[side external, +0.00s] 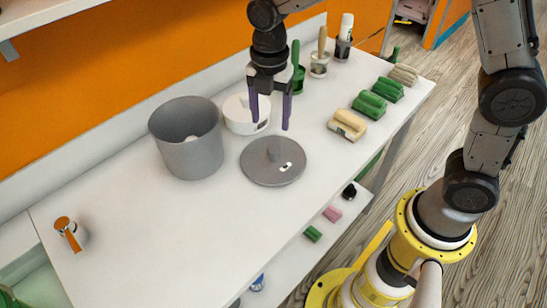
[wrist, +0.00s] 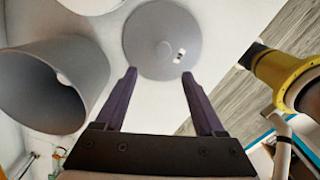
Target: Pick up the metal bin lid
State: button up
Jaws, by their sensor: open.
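The metal bin lid (side external: 258,172) is a round grey disc with a short knob in its middle. It lies flat on the white table, to the right of the grey bin (side external: 190,150). A small white object with dark marks lies on the lid beside the knob. In the wrist view the lid (wrist: 150,60) is beyond the fingertips, near the top. My gripper (side external: 269,122) is open and empty, with its two purple fingers pointing down above and behind the lid. It also shows in the wrist view (wrist: 159,72), with the fingers spread apart.
A white round container (side external: 240,118) stands behind the lid. The table's front left is mostly clear, apart from an orange-topped item (side external: 66,230).

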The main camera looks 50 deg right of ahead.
send_over(273, 148)
jog(key=f, duration=0.5)
jog(key=shift+a+f, duration=0.35)
jog(key=shift+s+d+f, duration=0.1)
jog(key=shift+d+f, duration=0.1)
jog(key=shift+f, duration=1.15)
jog(key=shift+d+f, duration=0.15)
jog(key=shift+f, duration=1.15)
grip_shut()
